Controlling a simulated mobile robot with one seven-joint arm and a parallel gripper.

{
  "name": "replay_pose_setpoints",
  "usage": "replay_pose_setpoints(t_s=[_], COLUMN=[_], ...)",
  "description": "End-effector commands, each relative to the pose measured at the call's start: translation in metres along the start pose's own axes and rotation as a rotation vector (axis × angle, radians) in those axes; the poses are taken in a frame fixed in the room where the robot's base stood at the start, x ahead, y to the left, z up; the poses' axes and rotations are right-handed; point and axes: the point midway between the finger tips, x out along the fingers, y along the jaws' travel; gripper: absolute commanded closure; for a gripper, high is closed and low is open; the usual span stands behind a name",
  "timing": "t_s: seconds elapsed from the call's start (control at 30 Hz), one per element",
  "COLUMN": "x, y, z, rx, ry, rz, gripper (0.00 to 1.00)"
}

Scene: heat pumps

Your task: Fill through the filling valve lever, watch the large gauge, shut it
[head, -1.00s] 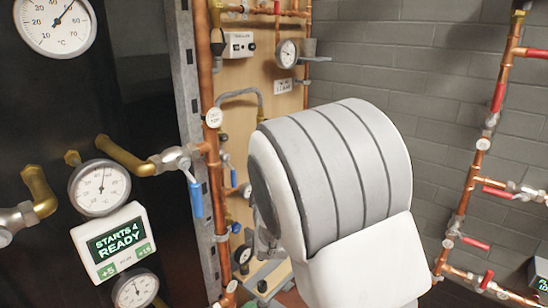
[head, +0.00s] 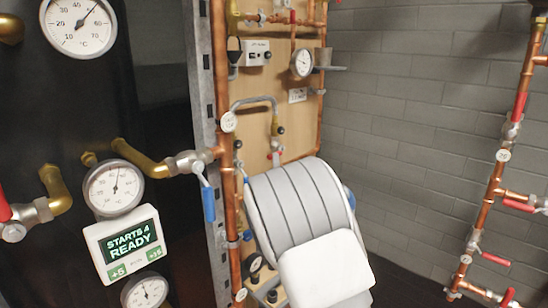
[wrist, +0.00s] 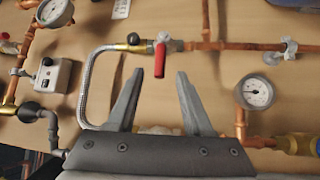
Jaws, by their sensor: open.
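A red valve lever (wrist: 161,58) hangs down from a brass and grey valve on a copper pipe in the wrist view. A braided hose (wrist: 86,88) joins that valve from the left. My gripper (wrist: 160,74) is open and empty, its fingertips either side of the lever's line of sight; contact cannot be told. In the head view my arm hides the gripper. A round gauge (wrist: 256,93) sits at the right in the wrist view, its small scale unreadable. A gauge on the board (head: 302,63) shows in the head view. Which gauge is the large one is unclear.
A dark cabinet at left carries a big °C dial (head: 78,25), a smaller dial (head: 114,189) and a "STARTS 4 READY" display (head: 130,244). A blue lever (head: 208,204) hangs beside the metal post. Copper pipes with red levers (head: 520,205) line the right wall.

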Motion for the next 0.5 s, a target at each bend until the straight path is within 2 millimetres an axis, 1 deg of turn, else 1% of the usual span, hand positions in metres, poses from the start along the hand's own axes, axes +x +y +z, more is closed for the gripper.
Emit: replay_pose_setpoints(t_s=[0.03,0.2,0.4,0.5], x=[0.008,0.033,0.055,0.062], y=[0.0,-0.001,0.0,-0.001], z=[0.001,0.001,0.001,0.0], rx=[-0.001,-0.001,0.0,0.0], ry=[-0.001,0.0,0.0,0.0], rz=[0.002,0.001,0.0,0.0], gripper=[0.49,0.49,0.49,0.49])
